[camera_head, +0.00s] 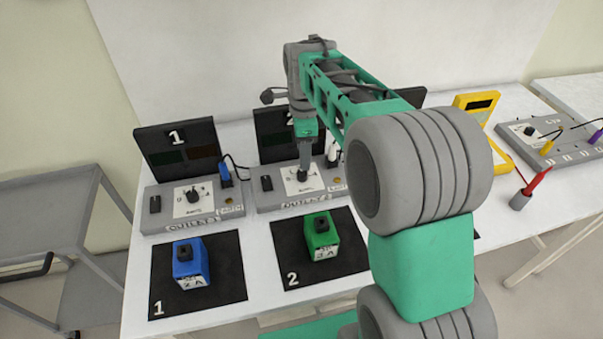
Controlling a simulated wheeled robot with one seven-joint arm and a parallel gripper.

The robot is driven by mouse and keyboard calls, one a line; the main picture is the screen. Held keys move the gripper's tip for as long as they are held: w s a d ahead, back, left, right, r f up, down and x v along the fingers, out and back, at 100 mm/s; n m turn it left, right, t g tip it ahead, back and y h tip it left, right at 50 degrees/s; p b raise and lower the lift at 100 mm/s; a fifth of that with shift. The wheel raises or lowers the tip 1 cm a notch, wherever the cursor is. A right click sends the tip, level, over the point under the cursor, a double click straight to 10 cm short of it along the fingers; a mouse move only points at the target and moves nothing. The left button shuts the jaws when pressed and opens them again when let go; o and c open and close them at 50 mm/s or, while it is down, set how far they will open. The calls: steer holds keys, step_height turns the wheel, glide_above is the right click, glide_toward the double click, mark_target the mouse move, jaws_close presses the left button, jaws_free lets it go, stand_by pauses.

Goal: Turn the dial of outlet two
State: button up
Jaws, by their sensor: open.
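Outlet two is the grey box (266,200) labelled "OUTLET 2" in the middle of the white table, with a dark panel (268,135) behind it. Its dial (302,176) sits on a white scale plate and is partly hidden by my gripper (304,168). My gripper points down with its fingertips at the dial in the picture. The jaws are open; the gap between them is too small to make out. I cannot tell whether they touch the dial or stand around it. My arm hides the right end of the outlet and part of the panel.
Outlet one (152,222) stands left of outlet two, its dial (192,195) uncovered. In front, a blue block (190,262) and a green block (321,236) sit on black mats. A yellow meter (478,103), a red probe (536,181) and a grey console (570,150) are at right.

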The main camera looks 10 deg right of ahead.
mark_target(302, 173)
steer(key=shift+w+f+m, duration=0.5)
steer(key=shift+w+m, duration=0.1)
steer(key=shift+m, duration=0.1)
steer(key=shift+w+f, duration=0.1)
steer(key=shift+f, duration=0.15)
step_height(302, 173, down, 7)
steer(key=shift+f+p, duration=0.1)
steer(key=shift+p, duration=0.3)
steer(key=shift+c, duration=0.3)
jaws_close()
